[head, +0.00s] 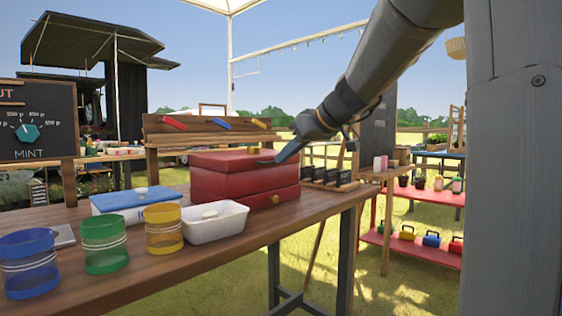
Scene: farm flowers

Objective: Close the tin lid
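A red box (230,182) stands on the wooden table; it is the thing that best fits the tin, though I cannot be sure. Its red lid (235,161) lies level on top, and I see no clear gap under it. A lower front section has a round brass knob (275,199). My arm reaches down from the upper right. My gripper (270,160) is at the right part of the lid's top, with a thin dark finger over it. I cannot tell whether it touches the lid. The finger spacing is too small to read, and I see nothing held.
Left of the box are a white box with a blue lid (136,198), a white dish (214,224) and blue (29,262), green (104,240) and yellow (163,230) jars. A rack with coloured handles (205,128) stands behind. A grey post (515,150) fills the right side.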

